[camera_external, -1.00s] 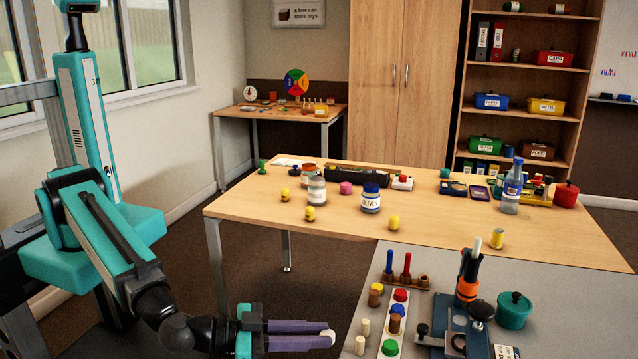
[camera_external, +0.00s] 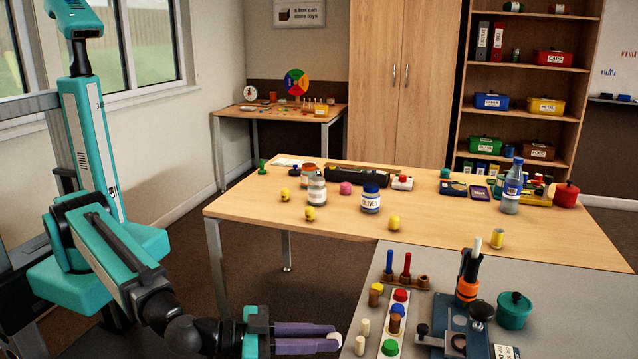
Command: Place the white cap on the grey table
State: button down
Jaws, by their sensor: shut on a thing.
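My gripper (camera_external: 325,339) is at the bottom middle, its purple fingers pointing right. It is shut on the white cap (camera_external: 334,339), a small pale thing at the fingertips. The cap is held beside the left edge of the grey table (camera_external: 345,278), close to that edge. I cannot tell from this view how far above the tabletop the cap is.
A blue fixture (camera_external: 448,325) and a green pot (camera_external: 514,311) stand to the right. The wooden table (camera_external: 440,222) adjoins behind.

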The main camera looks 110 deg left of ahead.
jog(key=shift+w+d+f, duration=0.1)
jog(key=shift+w+d, duration=0.05)
jog(key=shift+w, duration=1)
jog(key=shift+w+d+f, duration=0.1)
jog(key=shift+w, duration=1)
jog(key=shift+f+p, duration=0.35)
jog(key=shift+f, duration=1.4)
jog(key=shift+f+b, duration=0.2)
jog(key=shift+b, duration=0.15)
jog(key=c, duration=1.6)
grip_release()
jog(key=shift+r+p, duration=0.3)
jog(key=shift+p, duration=0.2)
